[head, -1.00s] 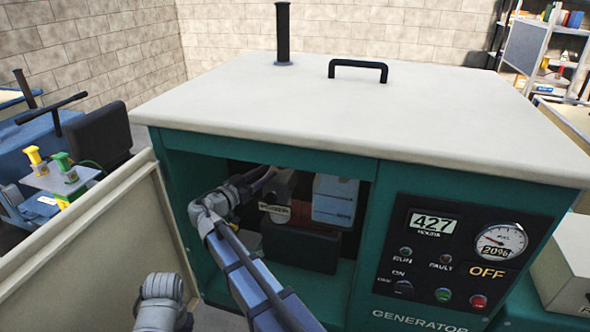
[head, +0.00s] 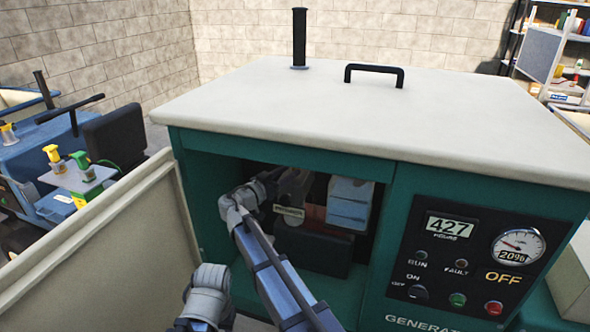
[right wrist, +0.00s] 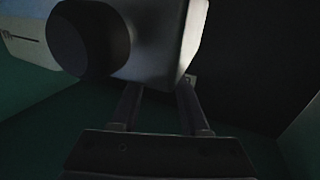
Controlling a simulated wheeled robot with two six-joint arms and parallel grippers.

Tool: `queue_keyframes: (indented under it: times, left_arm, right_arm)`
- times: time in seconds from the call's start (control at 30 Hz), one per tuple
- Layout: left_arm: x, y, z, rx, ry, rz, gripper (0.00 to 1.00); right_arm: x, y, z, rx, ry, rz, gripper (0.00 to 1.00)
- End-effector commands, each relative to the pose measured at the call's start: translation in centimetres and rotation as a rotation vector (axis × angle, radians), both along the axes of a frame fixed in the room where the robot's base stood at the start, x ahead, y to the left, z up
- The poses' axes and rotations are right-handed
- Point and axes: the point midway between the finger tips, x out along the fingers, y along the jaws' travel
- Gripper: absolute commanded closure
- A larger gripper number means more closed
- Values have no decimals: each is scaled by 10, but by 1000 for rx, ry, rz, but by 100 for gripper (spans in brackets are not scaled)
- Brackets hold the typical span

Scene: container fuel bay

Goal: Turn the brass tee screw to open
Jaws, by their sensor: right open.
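The brass tee screw cannot be made out in either view. My right gripper (head: 272,181) reaches through the open bay of the green generator (head: 395,235), and its fingertips are partly lost in shadow there. In the right wrist view its two fingers (right wrist: 162,88) stand apart with a dark gap between them. Just beyond the fingertips is a grey block (right wrist: 160,45) with a dark round part (right wrist: 90,40) on its left; I cannot tell whether the fingers touch it.
The open door panel (head: 95,245) stands left of the bay. Inside are a light-blue box (head: 349,203), a small label plate (head: 289,211) and a dark block (head: 312,248). The control panel (head: 470,260) reads OFF. A blue cart (head: 40,160) stands at the far left.

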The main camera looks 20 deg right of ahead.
Motion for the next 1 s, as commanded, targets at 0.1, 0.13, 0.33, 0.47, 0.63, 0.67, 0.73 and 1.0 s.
queue_keyframes:
  times: [0.1,0.13,0.33,0.47,0.63,0.67,0.73,1.0]
  left_arm:
    - [0,0,0,0,0,0,53]
    - [0,0,0,0,0,0,53]
    - [0,0,0,0,0,0,53]
    - [0,0,0,0,0,0,53]
    - [0,0,0,0,0,0,53]
    - [0,0,0,0,0,0,53]
    - [0,0,0,0,0,0,53]
    - [0,0,0,0,0,0,53]
  right_arm:
    - [10,-13,0,0,0,-2,55]
    - [11,-16,0,0,0,-2,55]
    - [17,-25,0,0,0,0,55]
    - [17,-26,0,0,0,0,55]
    - [17,-26,0,0,0,0,58]
    - [17,-26,0,0,0,0,62]
    - [17,-26,0,0,0,0,70]
    - [17,-25,0,0,0,0,100]
